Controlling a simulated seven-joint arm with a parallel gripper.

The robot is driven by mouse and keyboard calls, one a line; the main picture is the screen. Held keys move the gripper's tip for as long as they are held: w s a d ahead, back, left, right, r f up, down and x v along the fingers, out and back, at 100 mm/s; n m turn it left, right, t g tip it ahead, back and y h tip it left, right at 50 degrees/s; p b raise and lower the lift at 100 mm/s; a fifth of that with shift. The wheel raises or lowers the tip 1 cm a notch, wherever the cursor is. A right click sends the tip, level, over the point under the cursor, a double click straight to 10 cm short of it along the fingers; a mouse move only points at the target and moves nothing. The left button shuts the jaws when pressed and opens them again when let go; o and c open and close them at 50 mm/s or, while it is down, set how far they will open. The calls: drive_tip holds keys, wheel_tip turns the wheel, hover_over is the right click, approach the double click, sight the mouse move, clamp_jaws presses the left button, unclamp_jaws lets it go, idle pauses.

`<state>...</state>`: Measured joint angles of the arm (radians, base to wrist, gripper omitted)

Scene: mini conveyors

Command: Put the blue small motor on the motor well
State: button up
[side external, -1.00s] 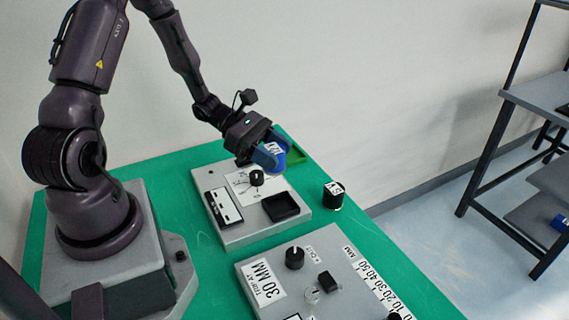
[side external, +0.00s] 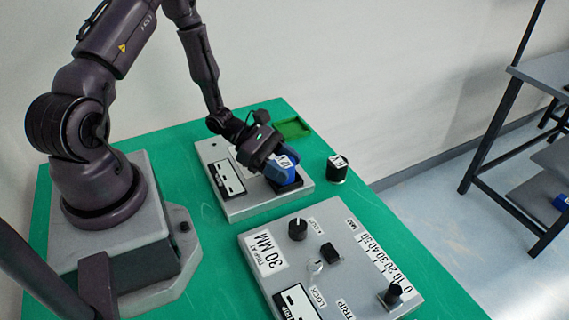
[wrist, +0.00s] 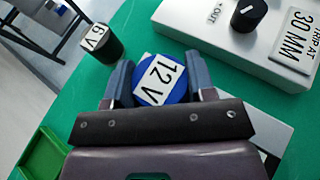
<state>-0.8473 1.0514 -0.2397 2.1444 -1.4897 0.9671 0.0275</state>
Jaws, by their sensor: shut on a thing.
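The blue small motor (side external: 285,177), with a white "12 V" label, is held between the fingers of my gripper (side external: 274,170). In the wrist view the motor (wrist: 183,92) sits label up between both fingers of my gripper (wrist: 158,82). In the side view it is over the dark square motor well (side external: 292,186) on the grey panel (side external: 243,208). The motor and gripper hide most of the well. I cannot tell whether the motor touches its floor.
A black motor labelled "6 V" (side external: 337,168) stands on the green table (side external: 212,262) right of the panel. A green tray (side external: 293,128) lies behind. A second grey panel (side external: 345,290) with knobs stands in front. A shelf rack (side external: 540,160) is at the right.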

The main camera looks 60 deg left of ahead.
drive_tip(key=shift+f, duration=0.1)
drive_tip(key=o, duration=1.1)
drive_tip(key=shift+c, duration=0.2)
